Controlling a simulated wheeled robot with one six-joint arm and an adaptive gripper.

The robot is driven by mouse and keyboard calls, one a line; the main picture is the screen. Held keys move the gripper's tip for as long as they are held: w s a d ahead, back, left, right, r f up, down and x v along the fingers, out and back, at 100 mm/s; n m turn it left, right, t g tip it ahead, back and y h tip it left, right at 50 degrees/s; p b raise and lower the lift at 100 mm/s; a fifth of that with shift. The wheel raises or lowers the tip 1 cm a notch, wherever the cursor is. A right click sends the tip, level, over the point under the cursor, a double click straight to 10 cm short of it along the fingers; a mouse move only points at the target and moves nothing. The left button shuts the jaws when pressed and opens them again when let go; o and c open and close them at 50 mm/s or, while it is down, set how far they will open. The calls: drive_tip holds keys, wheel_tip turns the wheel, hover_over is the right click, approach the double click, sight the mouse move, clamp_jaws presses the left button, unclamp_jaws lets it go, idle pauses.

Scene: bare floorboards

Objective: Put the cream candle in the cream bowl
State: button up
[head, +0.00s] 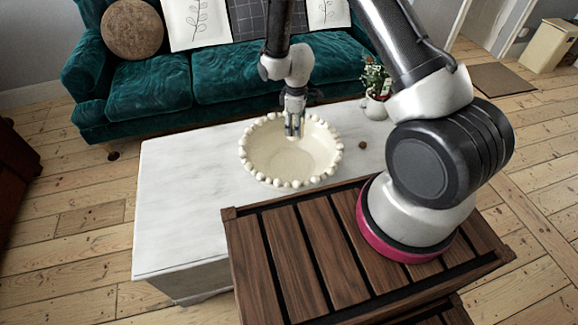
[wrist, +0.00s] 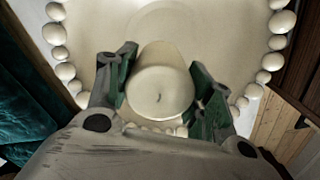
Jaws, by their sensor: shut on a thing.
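The cream bowl (head: 262,165) with a beaded rim stands on the white table, and its inside and rim (wrist: 220,35) fill much of the wrist view. My gripper (head: 294,130) is over the back part of the bowl in the head view. The candle is over the bowl's inside. I cannot tell whether its underside touches the bowl. In the head view the candle is mostly hidden by the fingers.
The white table (head: 180,205) has clear room left of the bowl. A small brown round thing (head: 362,145) lies right of the bowl, and a potted plant (head: 375,90) stands at the back right. A teal sofa (head: 150,90) is behind the table.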

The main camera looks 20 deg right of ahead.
drive_tip(key=f+n, duration=0.1)
drive_tip(key=a+f+n, duration=0.1)
drive_tip(key=f, duration=0.1)
drive_tip(key=s+f+n, duration=0.1)
drive_tip(key=shift+a+f+n, duration=0.35)
drive_tip(key=shift+a+n, duration=0.05)
hover_over(291, 165)
wheel_tip(291, 165, down, 6)
drive_tip(key=r, duration=0.1)
drive_tip(key=shift+s+a+f, duration=0.1)
drive_tip(key=shift+f, duration=2.4)
drive_tip(key=o, duration=1.1)
drive_tip(key=shift+f, duration=0.1)
drive_tip(key=shift+o, duration=0.2)
